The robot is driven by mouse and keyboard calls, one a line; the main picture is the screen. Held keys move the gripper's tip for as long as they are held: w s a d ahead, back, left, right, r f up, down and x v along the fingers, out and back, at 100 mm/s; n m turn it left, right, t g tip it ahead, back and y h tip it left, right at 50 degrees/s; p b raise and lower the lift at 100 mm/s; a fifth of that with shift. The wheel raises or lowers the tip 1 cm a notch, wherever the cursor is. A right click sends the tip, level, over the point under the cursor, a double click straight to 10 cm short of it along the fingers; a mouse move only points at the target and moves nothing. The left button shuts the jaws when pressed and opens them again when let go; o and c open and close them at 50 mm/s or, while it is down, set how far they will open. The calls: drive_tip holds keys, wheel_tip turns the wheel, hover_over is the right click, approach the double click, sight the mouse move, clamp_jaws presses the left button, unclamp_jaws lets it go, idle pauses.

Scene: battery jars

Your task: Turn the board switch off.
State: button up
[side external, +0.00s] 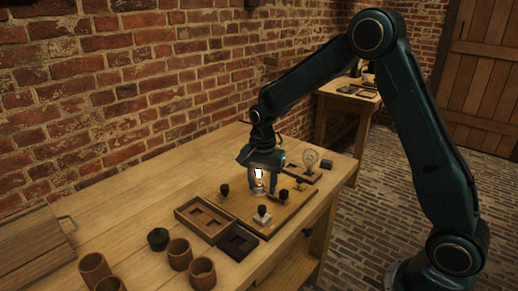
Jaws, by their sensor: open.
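The wooden board (240,203) lies on the table below my gripper. Several small dark knobs stand on it, and one knob with a pale base (262,215) is near its front edge. I cannot tell for sure which of these parts is the switch. My gripper (261,188) is open and points down over the middle of the board. A bright glowing spot (259,175) shows between its fingers; I cannot tell whether it is a lit part behind. The fingers hide part of the board.
A clear glass bulb (310,157) stands behind the board on the right. A wooden compartment tray (193,215) and a dark tray (238,243) lie at the front left. A brick wall runs behind.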

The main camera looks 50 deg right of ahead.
sight(262, 207)
wheel_tip(262, 207, down, 8)
drive_tip(key=shift+r, duration=0.2)
idle(0.3)
clamp_jaws()
